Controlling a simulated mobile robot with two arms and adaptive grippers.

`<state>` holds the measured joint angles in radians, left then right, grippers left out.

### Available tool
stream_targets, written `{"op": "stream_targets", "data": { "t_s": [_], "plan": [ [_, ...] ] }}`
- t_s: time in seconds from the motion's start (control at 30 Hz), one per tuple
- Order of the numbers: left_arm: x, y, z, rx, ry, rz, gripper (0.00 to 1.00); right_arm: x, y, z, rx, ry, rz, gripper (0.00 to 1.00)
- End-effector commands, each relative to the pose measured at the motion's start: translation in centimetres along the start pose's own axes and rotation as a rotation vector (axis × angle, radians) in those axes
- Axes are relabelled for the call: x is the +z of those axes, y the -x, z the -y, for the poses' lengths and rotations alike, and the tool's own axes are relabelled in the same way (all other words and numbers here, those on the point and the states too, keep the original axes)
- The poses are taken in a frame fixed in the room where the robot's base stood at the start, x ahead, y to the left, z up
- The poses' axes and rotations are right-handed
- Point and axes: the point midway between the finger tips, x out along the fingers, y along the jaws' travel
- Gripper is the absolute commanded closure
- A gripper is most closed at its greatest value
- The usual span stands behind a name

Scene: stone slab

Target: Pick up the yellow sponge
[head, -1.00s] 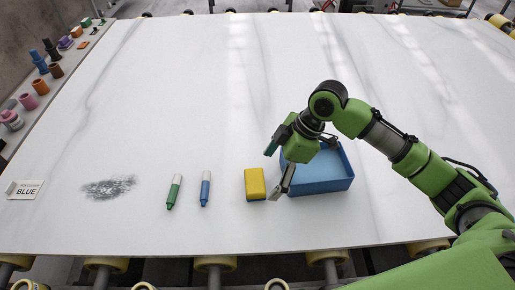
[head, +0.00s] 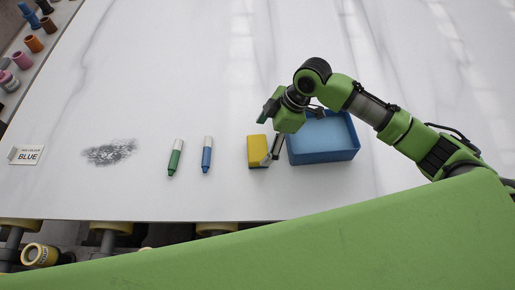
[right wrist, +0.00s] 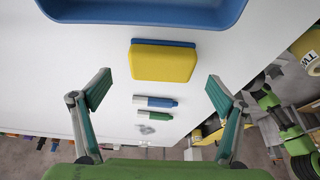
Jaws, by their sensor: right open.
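The yellow sponge (head: 257,150) lies on the white slab, just left of the blue tray (head: 325,157). My right gripper (head: 268,140) is over the sponge's right side in the head view, with one finger reaching down by its right edge. In the right wrist view the sponge (right wrist: 163,62) shows a yellow face with a blue layer along its edge. It lies ahead of and between the two spread fingers of my right gripper (right wrist: 158,90), which is open and empty. My left gripper is not in view.
A green marker (head: 175,158) and a blue marker (head: 207,155) lie left of the sponge. Further left are a grey scribble (head: 110,152) and a card reading BLUE (head: 27,155). Coloured cylinders stand along the left ledge. The slab's far area is clear.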

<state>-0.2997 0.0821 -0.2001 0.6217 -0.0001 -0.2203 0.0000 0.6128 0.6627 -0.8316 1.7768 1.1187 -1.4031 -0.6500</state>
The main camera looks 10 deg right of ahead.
Motion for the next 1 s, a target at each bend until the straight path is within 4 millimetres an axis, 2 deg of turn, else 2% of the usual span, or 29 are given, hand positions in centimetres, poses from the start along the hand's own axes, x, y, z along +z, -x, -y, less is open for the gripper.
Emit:
{"op": "stream_targets", "data": {
  "t_s": [0.17, 0.3, 0.57, 0.6, 0.73, 1.0],
  "plan": [
    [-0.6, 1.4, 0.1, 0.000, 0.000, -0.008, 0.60, -0.1, -2.5, 0.4, -0.006, -0.001, 0.001, 0.11],
    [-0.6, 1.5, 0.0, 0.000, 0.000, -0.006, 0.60, -0.1, -4.3, 0.3, -0.002, -0.001, 0.001, 0.11],
    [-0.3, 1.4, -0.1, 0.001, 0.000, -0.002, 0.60, 0.0, -4.8, 0.2, 0.000, 0.001, 0.001, 0.11],
    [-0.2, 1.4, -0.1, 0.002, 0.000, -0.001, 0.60, 0.0, -4.8, 0.2, -0.001, 0.001, 0.001, 0.14],
    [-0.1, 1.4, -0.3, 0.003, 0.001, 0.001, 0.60, 0.0, -4.8, 0.2, 0.000, 0.001, 0.001, 0.46],
    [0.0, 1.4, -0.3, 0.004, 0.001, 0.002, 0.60, 0.0, -4.8, 0.2, -0.001, 0.001, 0.001, 0.46]
  ]
}}
